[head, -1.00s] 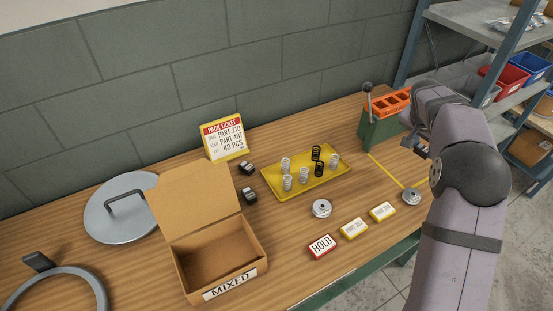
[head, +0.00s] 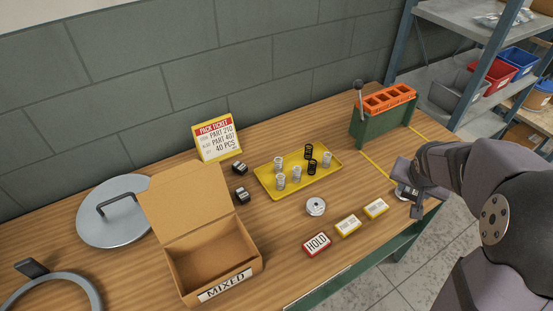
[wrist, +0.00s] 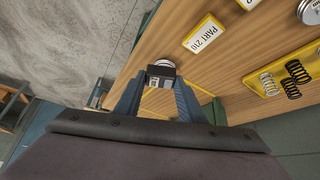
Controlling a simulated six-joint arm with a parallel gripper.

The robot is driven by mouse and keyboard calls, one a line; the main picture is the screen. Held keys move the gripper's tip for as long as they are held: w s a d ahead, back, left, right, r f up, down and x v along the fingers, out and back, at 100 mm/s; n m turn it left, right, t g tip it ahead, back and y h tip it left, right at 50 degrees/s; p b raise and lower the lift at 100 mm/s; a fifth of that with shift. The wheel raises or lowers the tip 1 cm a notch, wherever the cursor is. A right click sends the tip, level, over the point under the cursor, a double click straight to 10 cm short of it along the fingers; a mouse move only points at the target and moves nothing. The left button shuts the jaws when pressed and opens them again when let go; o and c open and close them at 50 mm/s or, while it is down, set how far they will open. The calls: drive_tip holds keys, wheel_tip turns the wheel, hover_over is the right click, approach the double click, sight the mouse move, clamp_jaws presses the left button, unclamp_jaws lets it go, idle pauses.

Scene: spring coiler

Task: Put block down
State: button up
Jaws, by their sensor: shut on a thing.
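In the wrist view my gripper (wrist: 160,92) is shut on a small dark block (wrist: 160,73). Two other dark blocks (head: 239,168) (head: 242,195) stand beside the yellow tray (head: 262,180).
The tray holds several silver and black springs. A green stand with an orange rack (head: 385,122) is behind my gripper. Label cards (head: 376,208), a HOLD sign (head: 317,243), another silver piece (head: 316,207) and an open MIXED box (head: 214,255) lie to the left. The table edge is close.

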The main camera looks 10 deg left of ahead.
drive_tip(key=w+a+r+n+y, duration=0.1)
drive_tip(key=w+a+n, duration=0.1)
drive_tip(key=w+a, duration=0.35)
drive_tip(key=w+a+n+y+b, duration=0.1)
drive_tip(key=w+a, duration=0.1)
drive_tip(key=a, duration=0.7)
drive_tip(key=w+a+r+n, duration=0.1)
drive_tip(key=w+a+n, duration=0.1)
drive_tip(key=w+a, duration=0.35)
drive_tip(key=s+a+n+y, duration=0.2)
drive_tip(key=a+n, duration=0.1)
drive_tip(key=a, duration=1.9)
drive_tip(key=shift+w+f+p, duration=0.1)
drive_tip(key=shift+f+p, duration=0.65)
drive_tip(key=shift+f, duration=4.05)
drive_tip(key=shift+f, duration=0.15)
drive_tip(key=o, duration=0.8)
drive_tip(key=shift+f, duration=0.1)
drive_tip(key=o, duration=0.4)
